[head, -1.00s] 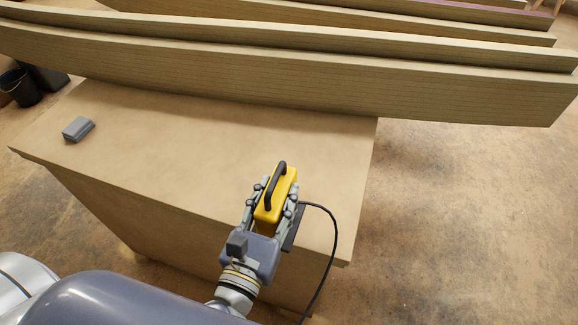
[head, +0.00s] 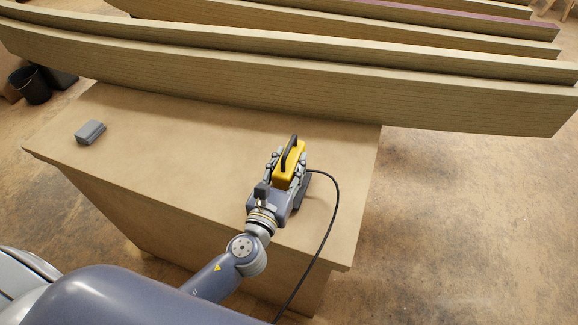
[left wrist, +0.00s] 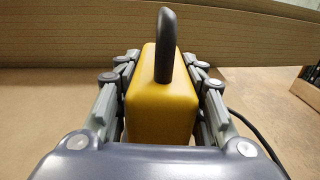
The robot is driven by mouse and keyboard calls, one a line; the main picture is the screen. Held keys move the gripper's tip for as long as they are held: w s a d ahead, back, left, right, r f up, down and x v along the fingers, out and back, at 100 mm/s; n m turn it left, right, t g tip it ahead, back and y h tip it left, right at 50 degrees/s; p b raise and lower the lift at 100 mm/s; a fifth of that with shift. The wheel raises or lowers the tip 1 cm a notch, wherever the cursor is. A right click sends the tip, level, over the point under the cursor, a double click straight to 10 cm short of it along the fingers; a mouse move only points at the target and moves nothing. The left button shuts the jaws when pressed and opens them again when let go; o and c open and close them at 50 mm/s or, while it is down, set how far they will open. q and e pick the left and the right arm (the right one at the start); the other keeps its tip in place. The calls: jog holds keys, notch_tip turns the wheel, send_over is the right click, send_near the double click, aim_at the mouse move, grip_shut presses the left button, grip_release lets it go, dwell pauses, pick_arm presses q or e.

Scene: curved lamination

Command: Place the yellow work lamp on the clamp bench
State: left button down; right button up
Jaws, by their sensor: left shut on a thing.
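The yellow work lamp (head: 289,166) has a black handle on top and a black cable that runs off its right side and down past the bench's front edge. My left gripper (head: 287,172) is shut on the lamp, with one finger on each side of the yellow body. The lamp is over the right half of the wooden clamp bench (head: 190,150); I cannot tell for sure whether its base touches the top. In the left wrist view the lamp (left wrist: 162,105) stands upright between the fingers. My right gripper is not in view.
Long curved laminated beams (head: 300,78) lie across the back of the bench and overhang its right side. A small grey block (head: 90,132) lies at the bench's left. A dark bucket (head: 30,85) stands on the floor at far left. The bench top between block and lamp is clear.

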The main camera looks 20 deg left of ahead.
pick_arm(q)
jog(key=shift+w+f, duration=0.1)
jog(key=shift+f, duration=0.2)
jog(key=c, duration=1.5)
grip_release()
jog(key=shift+f, duration=0.3)
jog(key=o, duration=0.4)
jog(key=shift+r, duration=0.1)
jog(key=shift+o, duration=0.2)
